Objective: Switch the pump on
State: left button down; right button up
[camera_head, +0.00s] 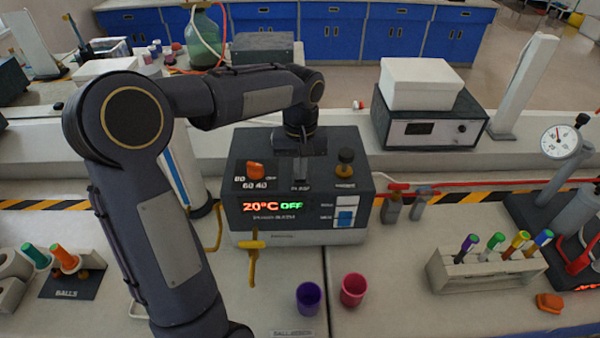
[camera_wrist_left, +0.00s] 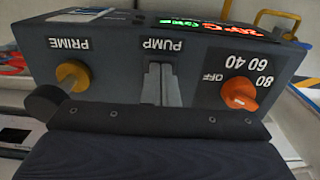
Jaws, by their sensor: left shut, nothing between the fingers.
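The dark control box (camera_head: 290,225) stands on the bench in the middle of the head view. Its display (camera_head: 272,206) reads 20°C in red and OFF in green. My left gripper (camera_head: 300,172) points down at the box top, beside the PUMP label (camera_wrist_left: 162,44). In the wrist view its two grey fingers (camera_wrist_left: 158,84) are together and empty. They cover the spot by that label, so the pump switch and any contact with it cannot be made out. An orange knob (camera_head: 255,170) sits left of the gripper, a PRIME knob (camera_head: 345,160) right. My right gripper is out of view.
A yellow tap (camera_head: 252,250) sticks out at the box front. A purple cup (camera_head: 308,298) and a pink cup (camera_head: 353,290) stand before it. A tube rack (camera_head: 485,272) is to the right. A white box (camera_head: 418,83) sits on an instrument behind.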

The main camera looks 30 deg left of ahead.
pick_arm(q)
jog(key=shift+r+p, duration=3)
jog(key=shift+r, duration=0.5)
jog(key=s+d+f+m+t+h+b, duration=0.2)
jog(key=s+d, duration=0.1)
jog(key=s, duration=0.8)
jog(key=s+d+f+m+t+h+b, duration=0.1)
jog(key=s+d+f+m+t+b, duration=0.1)
jog(key=s, duration=0.9)
jog(key=shift+d+f+m+t+h, duration=0.2)
jog(key=shift+d+m+t+h, duration=0.2)
jog(key=shift+d+t, duration=0.6)
